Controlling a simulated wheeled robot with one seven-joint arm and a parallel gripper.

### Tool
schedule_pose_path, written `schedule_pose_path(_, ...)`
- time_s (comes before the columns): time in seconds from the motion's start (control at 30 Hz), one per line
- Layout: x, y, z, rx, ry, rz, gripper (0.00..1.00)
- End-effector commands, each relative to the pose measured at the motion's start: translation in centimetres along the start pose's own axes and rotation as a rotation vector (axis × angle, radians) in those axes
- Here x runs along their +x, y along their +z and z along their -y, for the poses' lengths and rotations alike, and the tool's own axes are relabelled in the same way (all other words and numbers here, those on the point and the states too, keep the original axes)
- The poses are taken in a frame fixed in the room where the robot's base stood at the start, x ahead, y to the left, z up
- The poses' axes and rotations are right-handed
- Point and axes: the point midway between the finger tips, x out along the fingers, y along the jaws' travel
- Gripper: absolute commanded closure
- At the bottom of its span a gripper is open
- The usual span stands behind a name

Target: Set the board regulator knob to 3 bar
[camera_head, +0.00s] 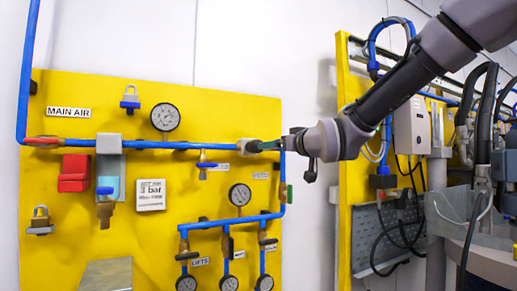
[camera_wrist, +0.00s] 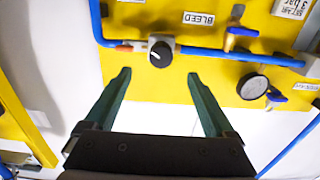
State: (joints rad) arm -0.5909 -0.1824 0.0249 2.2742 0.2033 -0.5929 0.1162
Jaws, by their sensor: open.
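The board regulator knob (camera_wrist: 161,53) is round and black with a small white mark, on a light block in the blue pipe line. Its setting cannot be read. In the head view the regulator block (camera_head: 246,145) sits at the right of the main pipe, with its knob hidden behind my fingers. My gripper (camera_wrist: 160,76) is open and empty. In the wrist view its green fingertips stand wide on either side of the knob, below it and apart from it. A round gauge (camera_head: 165,117) sits above the pipe; its reading is too small to tell.
The yellow board carries a sign reading "bar" (camera_head: 150,195), a blue bleed valve (camera_head: 205,164), a red box (camera_head: 74,173) and a lower gauge (camera_head: 240,194). A second yellow panel (camera_head: 345,200) with hoses stands at the right.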

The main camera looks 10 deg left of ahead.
Motion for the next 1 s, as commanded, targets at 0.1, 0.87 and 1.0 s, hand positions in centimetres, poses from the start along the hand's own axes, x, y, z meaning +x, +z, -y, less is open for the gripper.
schedule_pose_path(0.1,0.9,-0.2,0.3,-0.005,-0.007,-0.011,0.11)
schedule_pose_path(0.87,10.9,-0.3,0.3,-0.005,-0.005,-0.01,0.11)
schedule_pose_path(1.0,10.9,-0.3,0.2,-0.005,-0.004,-0.01,0.11)
